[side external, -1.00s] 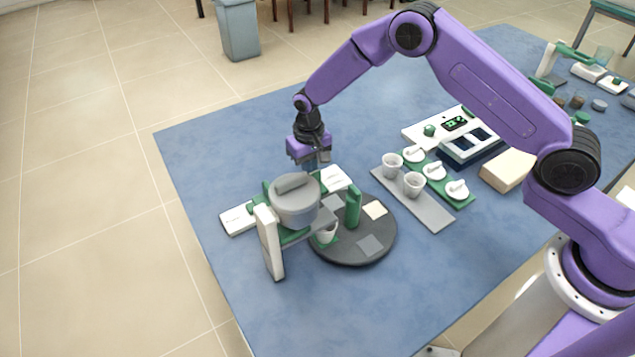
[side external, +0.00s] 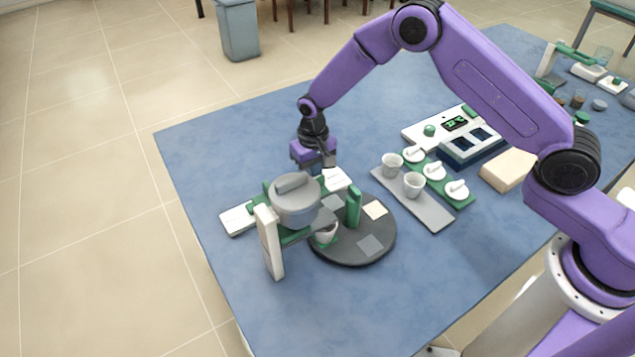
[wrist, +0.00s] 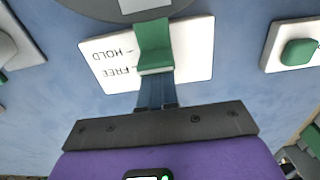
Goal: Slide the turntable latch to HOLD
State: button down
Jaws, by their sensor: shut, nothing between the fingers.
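The latch is a green slider (wrist: 154,45) on a white plate (wrist: 100,55) marked HOLD and FREE, upside down in the wrist view. HOLD is on the side toward the dark turntable, and FREE is nearer my gripper. The slider's raised end lies beside the FREE mark, and its far end reaches the turntable's edge. The dark round turntable (side external: 340,250) carries pale square pads. My gripper (wrist: 156,80) is shut and empty, its fingertips right at the slider's near end; whether they touch is unclear. In the side view my gripper (side external: 318,170) partly covers the plate (side external: 336,180).
A grey lidded pot-like unit (side external: 295,205) on a green and white stand overhangs the turntable, close to my gripper. A grey tray (side external: 430,215) with white cups and a green strip of white-handled lids (side external: 435,172) lie to the right. The blue table is clear at front.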

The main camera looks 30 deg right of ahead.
jog(key=shift+w, duration=0.35)
jog(key=shift+r, duration=0.15)
notch_tip(320, 180, up, 7)
dwell(0.8)
dwell(0.4)
